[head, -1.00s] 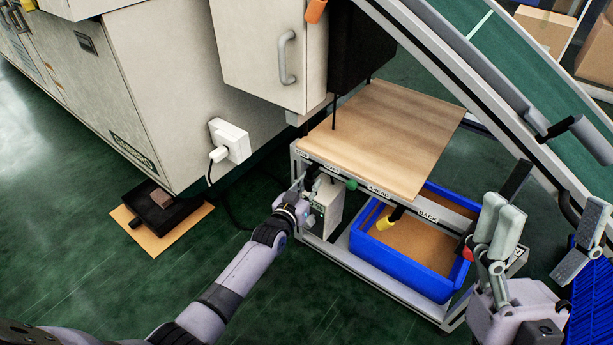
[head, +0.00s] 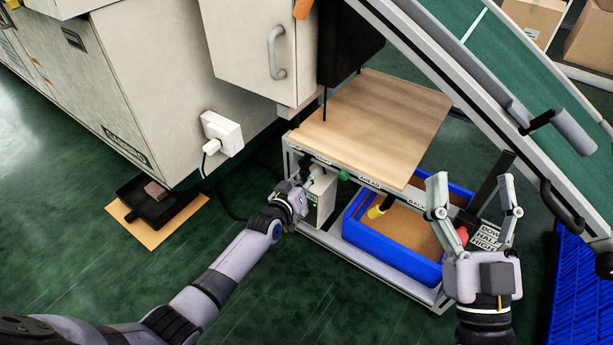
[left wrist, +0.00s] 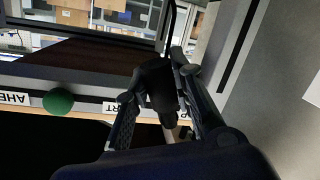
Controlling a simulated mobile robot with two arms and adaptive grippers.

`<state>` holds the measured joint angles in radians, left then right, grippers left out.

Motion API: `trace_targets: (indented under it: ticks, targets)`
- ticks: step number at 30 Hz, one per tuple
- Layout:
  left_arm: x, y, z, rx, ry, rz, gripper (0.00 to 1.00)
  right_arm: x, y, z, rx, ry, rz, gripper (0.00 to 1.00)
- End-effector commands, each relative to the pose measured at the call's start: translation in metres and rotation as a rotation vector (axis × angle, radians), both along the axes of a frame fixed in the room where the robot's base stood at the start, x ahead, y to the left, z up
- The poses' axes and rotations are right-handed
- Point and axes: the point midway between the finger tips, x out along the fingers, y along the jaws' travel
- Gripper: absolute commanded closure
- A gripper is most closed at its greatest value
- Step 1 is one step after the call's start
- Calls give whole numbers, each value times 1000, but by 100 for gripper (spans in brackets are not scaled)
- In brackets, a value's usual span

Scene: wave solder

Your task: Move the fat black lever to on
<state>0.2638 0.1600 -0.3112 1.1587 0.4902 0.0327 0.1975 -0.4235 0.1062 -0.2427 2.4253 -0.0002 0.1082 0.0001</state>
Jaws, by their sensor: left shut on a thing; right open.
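The fat black lever (left wrist: 160,85) sits between the fingers of my left gripper (left wrist: 156,92) in the left wrist view, and the gripper is shut on it. In the head view my left gripper (head: 302,181) is at the left end of the table's front rail, mostly hiding the lever. A green knob (head: 343,175) is just right of it on the same rail. Labels run along the rail; the one by the lever is too small or covered to read whole. My right gripper (head: 472,190) is open and empty, pointing up at the right.
A wooden-topped table (head: 385,115) carries the rail. A yellow-ended lever (head: 377,211) and a red knob (head: 462,236) are further right. A blue bin (head: 395,259) stands below. A sloping conveyor (head: 500,75) rises behind. The floor at front left is clear.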

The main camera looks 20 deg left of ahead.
Motion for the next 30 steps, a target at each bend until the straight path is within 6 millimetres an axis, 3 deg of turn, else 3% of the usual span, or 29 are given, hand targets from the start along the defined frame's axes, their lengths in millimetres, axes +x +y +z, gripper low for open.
trace_targets:
  ticks: [5, 6, 15, 25, 30]
  targets:
    - [0, 0, -1, -2, 1, 0, 100, 0, 0, 0, 0, 0, 0, 27]
    - [0, -1, -1, -2, 1, 0, 77, 0, 0, 0, 0, 0, 0, 27]
    - [0, 0, 0, 0, 0, 0, 57, 0, 0, 0, 1, -1, 0, 27]
    - [-2, 0, 0, 0, 0, 0, 57, 0, 0, 1, 0, -3, -1, 27]
    - [-18, 3, 1, -1, 1, 0, 57, 0, 0, 1, 0, -2, -1, 27]
